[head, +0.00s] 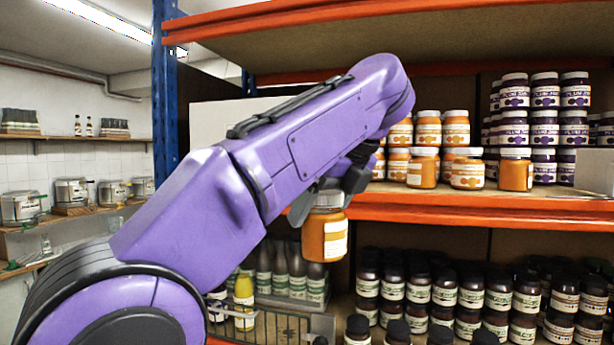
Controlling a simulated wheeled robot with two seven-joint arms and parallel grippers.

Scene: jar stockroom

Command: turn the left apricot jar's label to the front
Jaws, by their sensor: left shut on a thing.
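My left arm reaches across the view, and its dark left gripper (328,194) is shut on an orange apricot jar (323,238) from above, at the lid. The held jar hangs roughly upright in front of the orange shelf edge. Its pale label shows on the jar's right side, with plain orange glass to the left. On the shelf stand more apricot jars. My right gripper is out of view.
Stacked plum jam jars (544,130) stand right of the apricot jars, with a white box (595,170) at the far right. The orange shelf edge (480,214) runs just behind the held jar. Dark jars (470,290) and bottles (281,270) fill the space below.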

